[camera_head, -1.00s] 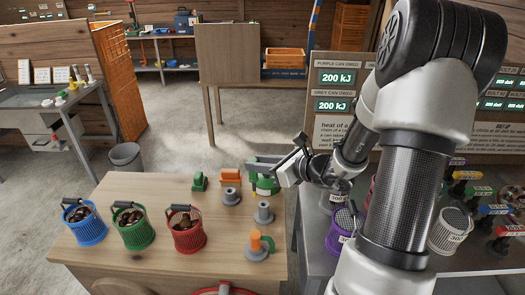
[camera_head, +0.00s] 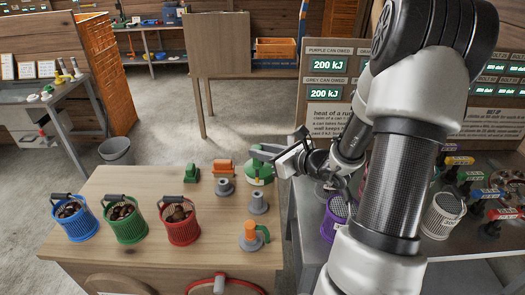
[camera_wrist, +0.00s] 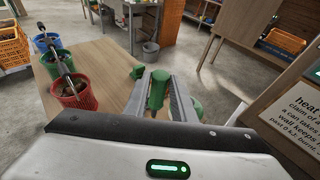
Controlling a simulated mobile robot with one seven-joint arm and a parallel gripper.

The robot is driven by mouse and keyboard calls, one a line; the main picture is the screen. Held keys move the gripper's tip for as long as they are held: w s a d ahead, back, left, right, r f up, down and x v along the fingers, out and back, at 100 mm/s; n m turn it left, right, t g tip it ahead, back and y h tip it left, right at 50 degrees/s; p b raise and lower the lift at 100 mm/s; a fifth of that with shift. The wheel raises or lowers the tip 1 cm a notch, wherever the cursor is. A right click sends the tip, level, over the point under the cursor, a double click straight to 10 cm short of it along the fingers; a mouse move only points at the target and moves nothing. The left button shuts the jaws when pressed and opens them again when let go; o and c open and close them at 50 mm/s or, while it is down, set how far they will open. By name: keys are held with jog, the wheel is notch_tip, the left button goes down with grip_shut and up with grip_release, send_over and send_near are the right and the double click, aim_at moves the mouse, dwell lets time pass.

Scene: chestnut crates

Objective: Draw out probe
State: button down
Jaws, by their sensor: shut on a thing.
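My gripper (camera_head: 262,153) reaches in from the right, above the table's far right corner. It is shut on a green upright handle, taken to be the probe (camera_wrist: 157,88), which stands between the fingers in the wrist view. In the head view a rounded green body (camera_head: 259,175) shows just under the fingers; how far the probe sits in it is hidden. An orange block (camera_head: 222,166) and a green block (camera_head: 191,173) stand to the left. Grey round stands (camera_head: 258,203) are nearby, and an orange piece with a green handle (camera_head: 252,236) sits on another.
Blue (camera_head: 79,222), green (camera_head: 127,223) and red (camera_head: 180,226) baskets of chestnuts stand on the left of the wooden table (camera_head: 110,185). A purple can (camera_head: 334,220) and a grey can (camera_head: 442,216) stand on the right-hand bench. A panelled board (camera_head: 325,115) rises behind it.

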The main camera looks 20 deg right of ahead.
aim_at(260, 164)
jog(key=shift+f+b, duration=1.55)
jog(key=shift+f, duration=0.5)
jog(key=shift+f+b, duration=0.15)
jog(key=shift+b, duration=0.4)
dwell(0.3)
jog(key=shift+f+b, duration=0.3)
jog(key=shift+f, duration=0.05)
jog(key=shift+f+b, duration=3.35)
jog(key=shift+f, duration=0.25)
jog(key=c, duration=1.4)
grip_release()
jog(key=p+v, duration=0.2)
jog(key=v, duration=1.5)
jog(key=shift+s+r, duration=0.2)
